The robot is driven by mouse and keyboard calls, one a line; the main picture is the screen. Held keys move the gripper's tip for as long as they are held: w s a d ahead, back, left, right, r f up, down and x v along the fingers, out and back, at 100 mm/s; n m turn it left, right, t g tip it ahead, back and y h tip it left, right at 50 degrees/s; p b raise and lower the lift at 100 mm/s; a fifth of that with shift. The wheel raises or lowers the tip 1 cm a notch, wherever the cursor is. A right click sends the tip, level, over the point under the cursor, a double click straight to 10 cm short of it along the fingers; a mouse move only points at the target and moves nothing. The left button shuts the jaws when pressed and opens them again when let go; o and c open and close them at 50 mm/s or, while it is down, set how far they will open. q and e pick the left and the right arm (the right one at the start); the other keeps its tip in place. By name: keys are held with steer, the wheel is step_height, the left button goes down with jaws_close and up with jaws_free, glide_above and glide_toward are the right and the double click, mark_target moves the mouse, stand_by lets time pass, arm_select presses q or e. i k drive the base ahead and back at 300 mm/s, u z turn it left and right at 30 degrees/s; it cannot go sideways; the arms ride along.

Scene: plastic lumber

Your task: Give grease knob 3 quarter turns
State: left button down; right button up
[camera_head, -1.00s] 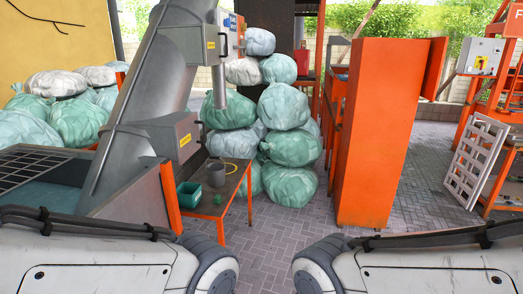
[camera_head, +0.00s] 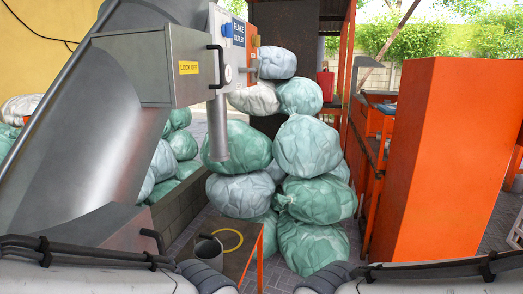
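Parts of both my arms show along the bottom edge, at left and right. Neither gripper shows in the head view, and no hand touches the machine box.
Stacked green and white bags (camera_head: 308,145) fill the middle. A tall orange cabinet (camera_head: 455,160) stands at right. Paved floor shows between the bags and cabinet.

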mark_target(256, 41)
steer(key=z, duration=0.15)
steer(key=i, duration=1.15)
steer(key=z, duration=1.2)
steer(key=i, duration=1.8)
steer(key=u, duration=1.3)
steer(key=i, duration=0.85)
steer(key=u, duration=0.85)
